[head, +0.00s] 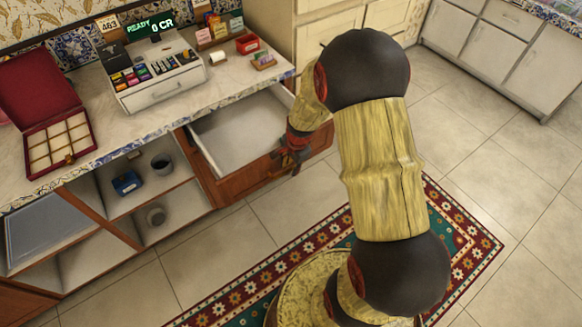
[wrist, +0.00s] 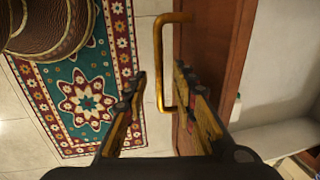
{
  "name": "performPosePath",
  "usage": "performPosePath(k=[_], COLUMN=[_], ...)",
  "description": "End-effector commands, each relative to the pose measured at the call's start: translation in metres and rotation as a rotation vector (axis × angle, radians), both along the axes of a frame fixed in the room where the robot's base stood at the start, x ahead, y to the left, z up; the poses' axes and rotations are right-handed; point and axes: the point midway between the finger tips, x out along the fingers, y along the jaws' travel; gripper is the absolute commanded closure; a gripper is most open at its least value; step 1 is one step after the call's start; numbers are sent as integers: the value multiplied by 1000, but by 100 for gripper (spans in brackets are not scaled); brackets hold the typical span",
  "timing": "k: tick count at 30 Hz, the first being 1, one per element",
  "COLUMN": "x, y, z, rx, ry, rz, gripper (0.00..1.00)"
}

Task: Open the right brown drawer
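The brown drawer (head: 225,190) stands pulled out from under the counter in the head view, its pale inside (head: 238,130) empty where visible. Its brown front (wrist: 212,45) runs down the wrist view, with a brass bar handle (wrist: 159,62) on it.
The counter (head: 150,125) holds a cash register (head: 158,75) and an open red box (head: 50,130). Open shelves (head: 150,205) lie left of the drawer. A patterned rug (head: 240,300) lies on the tiled floor in front. Floor at right is clear.

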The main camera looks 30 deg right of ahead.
Motion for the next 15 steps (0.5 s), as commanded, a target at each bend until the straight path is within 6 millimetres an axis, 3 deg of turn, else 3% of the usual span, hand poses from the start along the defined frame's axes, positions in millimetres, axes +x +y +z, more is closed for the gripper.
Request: performPosePath(k=[3,15], x=[0,0], y=[0,0], z=[1,1], rx=[0,0], ry=[0,0], rz=[0,1], gripper=[73,96])
